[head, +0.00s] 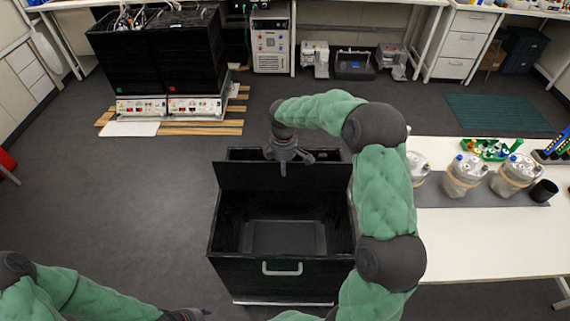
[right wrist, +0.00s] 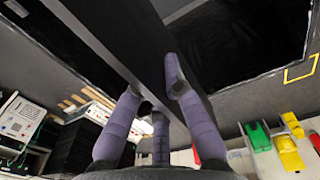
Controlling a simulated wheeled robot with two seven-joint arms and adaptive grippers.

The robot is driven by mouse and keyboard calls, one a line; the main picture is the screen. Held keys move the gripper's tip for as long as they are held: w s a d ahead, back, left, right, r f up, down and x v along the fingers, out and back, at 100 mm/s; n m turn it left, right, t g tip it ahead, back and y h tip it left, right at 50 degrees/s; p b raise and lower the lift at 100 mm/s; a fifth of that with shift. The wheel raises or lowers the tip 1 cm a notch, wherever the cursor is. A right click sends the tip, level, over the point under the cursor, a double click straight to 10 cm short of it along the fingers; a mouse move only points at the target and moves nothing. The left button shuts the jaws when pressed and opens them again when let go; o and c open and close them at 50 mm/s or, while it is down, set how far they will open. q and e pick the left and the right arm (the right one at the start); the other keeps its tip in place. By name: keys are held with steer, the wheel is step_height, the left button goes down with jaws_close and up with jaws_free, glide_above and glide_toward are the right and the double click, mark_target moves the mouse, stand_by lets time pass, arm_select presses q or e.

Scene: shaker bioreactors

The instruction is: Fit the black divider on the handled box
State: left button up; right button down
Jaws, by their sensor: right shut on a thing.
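The black handled box (head: 240,270) stands on the floor at the centre of the head view, with a pale handle on its front wall and its top open. The black divider (head: 250,177) is a flat upright panel spanning the box's width towards its far side. My right gripper (head: 284,164) is shut on the divider's top edge near its middle. The right wrist view shows its purple fingers on both sides of the divider (right wrist: 125,40). I cannot tell whether the divider's lower edge is inside the box or above it. My left gripper (head: 188,314) shows only partly at the bottom edge.
A white table (head: 480,245) on the right holds metal vessels (head: 464,173) and a black cup (head: 543,192). Black shaker units (head: 160,55) stand at the back left on wooden slats. Grey floor left of the box is clear.

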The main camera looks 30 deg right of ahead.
mark_target(284, 185)
steer(key=shift+f+b, duration=3.85)
steer(key=shift+f, duration=1.35)
step_height(284, 185, down, 4)
steer(key=shift+b, duration=0.85)
steer(key=shift+d, duration=0.1)
steer(key=shift+f, duration=0.5)
steer(key=shift+f+b, duration=0.9)
steer(key=shift+f, duration=1.35)
